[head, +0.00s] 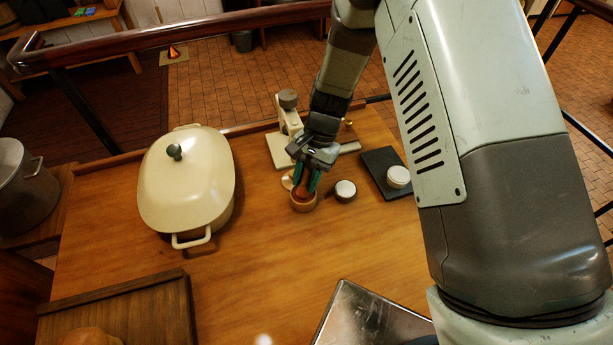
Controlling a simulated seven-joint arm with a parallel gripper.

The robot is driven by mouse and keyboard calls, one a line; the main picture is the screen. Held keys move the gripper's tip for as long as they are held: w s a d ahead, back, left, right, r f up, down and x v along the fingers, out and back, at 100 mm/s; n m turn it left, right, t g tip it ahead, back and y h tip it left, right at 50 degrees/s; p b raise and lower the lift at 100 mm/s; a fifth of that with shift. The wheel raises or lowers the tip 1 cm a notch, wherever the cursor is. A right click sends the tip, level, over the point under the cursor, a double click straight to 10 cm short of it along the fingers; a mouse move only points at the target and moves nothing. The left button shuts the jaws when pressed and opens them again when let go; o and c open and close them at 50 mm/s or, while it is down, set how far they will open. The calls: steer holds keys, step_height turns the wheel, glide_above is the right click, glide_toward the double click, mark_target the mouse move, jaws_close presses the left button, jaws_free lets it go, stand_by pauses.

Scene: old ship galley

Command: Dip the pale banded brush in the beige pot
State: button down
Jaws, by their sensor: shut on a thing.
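My gripper (305,184), with green fingers, points down at the middle of the wooden table. It is shut on a small reddish-brown thing between its fingers. I cannot make out bands or bristles, so I cannot tell for sure that this is the brush. Directly below the fingers is a small tan pot (303,205), the likely beige pot. The lower end of the held thing overlaps the pot's opening in this view; I cannot tell whether it is inside or above it. A pale round piece (288,180) shows just left of the fingers, partly hidden.
A dark pot with a white top (345,190) stands close right. A white pot (398,176) sits on a black slab (378,163). A cream stand (288,115) is behind. A large cream casserole (186,185) is left; a metal tray (370,318) and wooden board (125,315) are in front.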

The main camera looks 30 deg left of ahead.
mark_target(307, 171)
steer(key=shift+f, duration=0.1)
steer(key=shift+r, duration=3.55)
steer(key=w+d+r, duration=0.3)
steer(key=d+r, duration=0.4)
steer(key=d, duration=0.3)
steer(key=w+d+r, duration=0.3)
steer(key=d+r, duration=0.4)
steer(key=d, duration=0.4)
steer(key=w+d+r, duration=0.3)
steer(key=d+r, duration=0.4)
steer(key=d, duration=0.4)
steer(key=shift+r, duration=0.25)
